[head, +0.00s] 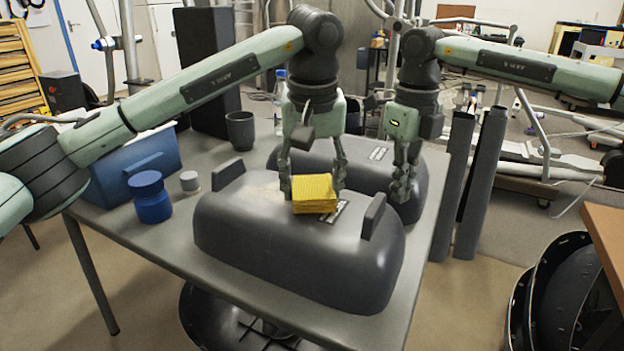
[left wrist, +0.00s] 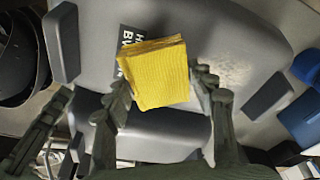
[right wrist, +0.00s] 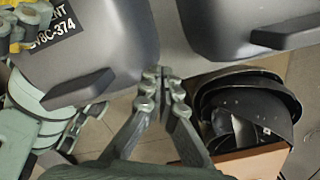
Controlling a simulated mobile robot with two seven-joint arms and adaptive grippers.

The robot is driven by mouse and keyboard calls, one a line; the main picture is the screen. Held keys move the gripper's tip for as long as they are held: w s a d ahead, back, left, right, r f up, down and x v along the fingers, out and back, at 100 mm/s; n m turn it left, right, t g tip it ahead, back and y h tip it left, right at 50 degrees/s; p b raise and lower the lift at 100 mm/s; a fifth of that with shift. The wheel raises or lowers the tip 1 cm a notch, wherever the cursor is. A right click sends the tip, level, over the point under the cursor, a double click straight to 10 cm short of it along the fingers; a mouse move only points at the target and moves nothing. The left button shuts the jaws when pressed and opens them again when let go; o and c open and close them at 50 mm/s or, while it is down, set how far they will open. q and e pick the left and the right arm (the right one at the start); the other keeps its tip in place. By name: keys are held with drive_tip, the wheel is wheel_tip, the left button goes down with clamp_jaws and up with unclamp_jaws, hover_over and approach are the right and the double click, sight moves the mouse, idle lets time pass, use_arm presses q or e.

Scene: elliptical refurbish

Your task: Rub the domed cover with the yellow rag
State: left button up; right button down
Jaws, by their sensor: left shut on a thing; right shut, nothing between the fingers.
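A grey domed cover (head: 270,245) with a raised lug at each end lies on the table, and it fills much of the left wrist view (left wrist: 215,40). A pale, dusty patch shows on its top beside the rag. The folded yellow rag (head: 314,193) is between the fingers of my left gripper (head: 313,192), over the cover's top and partly over a dark label. The rag also shows in the left wrist view (left wrist: 155,75). I cannot tell whether it touches the cover. My right gripper (head: 401,192) is shut and empty, near the second cover's right end.
A second grey cover (head: 352,165) lies just behind the first. A blue bin (head: 140,168), blue jar (head: 151,197), small grey-lidded pot (head: 190,181), dark cup (head: 240,130) and bottle (head: 280,95) stand at the table's left and back. Dark tubes (head: 480,185) stand at right.

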sight(295, 181)
use_arm(q)
drive_tip(key=shift+f, duration=0.55)
drive_tip(key=shift+w+a+r, duration=0.1)
drive_tip(key=shift+w+a, duration=0.3)
drive_tip(key=shift+a, duration=0.3)
drive_tip(key=shift+w+a, duration=0.4)
drive_tip(key=shift+a, duration=0.25)
drive_tip(key=shift+w+a, duration=0.9)
drive_tip(key=shift+a, duration=0.65)
drive_tip(key=shift+w+a, duration=0.9)
drive_tip(key=shift+a, duration=0.7)
drive_tip(key=shift+w+a, duration=0.9)
drive_tip(key=shift+a, duration=0.65)
drive_tip(key=shift+f, duration=0.2)
drive_tip(key=shift+s+d, duration=0.1)
drive_tip(key=shift+d, duration=0.05)
drive_tip(key=shift+s+d, duration=1.1)
drive_tip(key=shift+d, duration=0.85)
drive_tip(key=shift+s+d, duration=1.15)
drive_tip(key=shift+d, duration=0.8)
drive_tip(key=shift+s+d, duration=1.1)
drive_tip(key=shift+d, duration=0.85)
drive_tip(key=shift+s, duration=0.2)
drive_tip(key=shift+w+a, duration=1.15)
drive_tip(key=shift+a, duration=0.85)
drive_tip(key=shift+w+a, duration=1.15)
drive_tip(key=shift+a, duration=0.85)
drive_tip(key=shift+w+a, duration=1.15)
drive_tip(key=shift+a, duration=0.85)
